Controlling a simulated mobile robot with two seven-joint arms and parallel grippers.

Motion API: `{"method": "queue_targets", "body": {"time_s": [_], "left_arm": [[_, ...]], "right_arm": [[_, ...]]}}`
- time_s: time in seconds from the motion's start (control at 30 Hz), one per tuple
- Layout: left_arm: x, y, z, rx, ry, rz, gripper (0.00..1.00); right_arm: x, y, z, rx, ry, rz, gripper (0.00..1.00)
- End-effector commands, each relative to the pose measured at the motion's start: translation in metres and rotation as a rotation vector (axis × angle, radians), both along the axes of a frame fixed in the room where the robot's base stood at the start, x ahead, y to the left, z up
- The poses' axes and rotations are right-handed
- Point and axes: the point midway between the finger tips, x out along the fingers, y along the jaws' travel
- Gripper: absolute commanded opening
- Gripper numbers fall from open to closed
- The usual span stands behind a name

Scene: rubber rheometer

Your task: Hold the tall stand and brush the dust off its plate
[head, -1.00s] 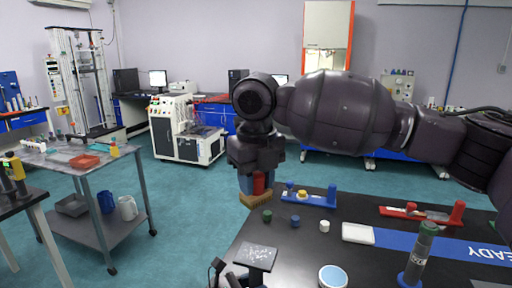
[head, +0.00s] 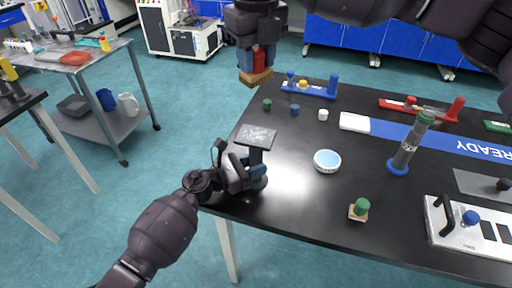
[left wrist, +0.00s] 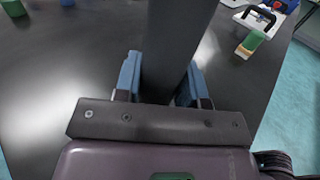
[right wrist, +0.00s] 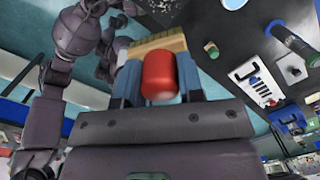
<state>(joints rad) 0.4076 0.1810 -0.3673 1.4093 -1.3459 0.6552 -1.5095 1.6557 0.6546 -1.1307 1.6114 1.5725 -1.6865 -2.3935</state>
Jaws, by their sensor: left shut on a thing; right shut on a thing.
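The tall stand (head: 256,158) is upright at the near left edge of the black table, with a dark square plate (head: 258,137) on top. Pale specks of dust lie on the plate. My left gripper (head: 250,170) is shut on the stand's post, which also shows between the fingers in the left wrist view (left wrist: 172,50). My right gripper (head: 258,62) is shut on the brush's red handle (right wrist: 158,76). The brush's tan head (head: 256,77) hangs bristles-down, above and behind the plate, apart from it. The speckled plate shows partly at the top of the right wrist view (right wrist: 122,45).
A white dish with blue inside (head: 327,161) stands right of the stand. A green-knobbed block (head: 359,209), a green-capped tube stand (head: 410,145) and a blue rack (head: 310,88) are on the table (head: 300,205). Small green, blue and white pieces lie behind the plate.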

Motion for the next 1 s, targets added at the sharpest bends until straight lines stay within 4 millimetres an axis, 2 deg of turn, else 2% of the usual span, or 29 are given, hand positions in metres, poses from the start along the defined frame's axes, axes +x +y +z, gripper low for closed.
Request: {"method": "queue_targets", "body": {"time_s": [0.83, 0.93, 1.0], "left_arm": [[0.000, 0.000, -0.001, 0.001, 0.000, 0.000, 0.00], [0.000, 0.000, -0.001, 0.001, 0.000, 0.000, 0.00], [0.000, 0.000, -0.001, 0.001, 0.000, 0.000, 0.00]], "right_arm": [[0.000, 0.000, 0.000, 0.000, 0.000, 0.000, 0.16], [0.002, 0.004, -0.007, 0.000, 0.003, 0.002, 0.16], [0.006, 0.010, -0.019, 0.001, 0.003, 0.002, 0.16]]}}
